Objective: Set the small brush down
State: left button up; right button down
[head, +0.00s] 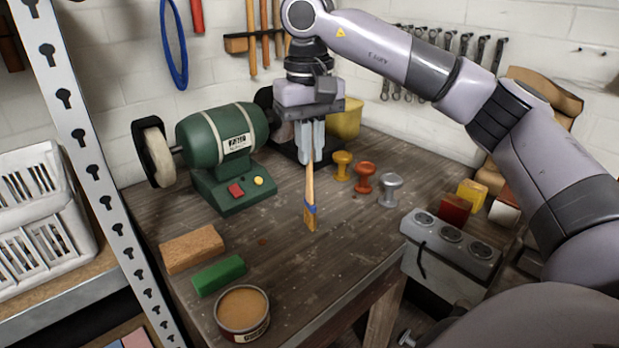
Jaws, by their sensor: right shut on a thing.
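The small brush (310,201) has a wooden handle, a blue band and yellowish bristles. It hangs upright, bristles down, over the middle of the wooden workbench (340,235). My right gripper (309,160) is shut on the top of the brush's handle and points down. The bristle tip shows near the bench surface, but I cannot tell whether it touches. My left gripper is not in view.
A green bench grinder (225,150) stands at the back left. A brown block (192,249), a green bar (218,275) and an open tin (242,312) sit at the front left. Yellow (342,164), orange (363,177) and grey (390,189) knobs stand right of the brush. The bench front centre is clear.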

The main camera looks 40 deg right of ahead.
aim_at(309, 174)
jog(key=shift+f, duration=2.3)
jog(key=shift+f, duration=0.2)
jog(key=c, duration=1.2)
grip_release()
jog(key=shift+r, duration=0.35)
notch_tip(309, 174, up, 6)
jog(key=shift+a+r, duration=0.1)
jog(key=shift+r+p, duration=1.15)
jog(key=shift+r, duration=1.6)
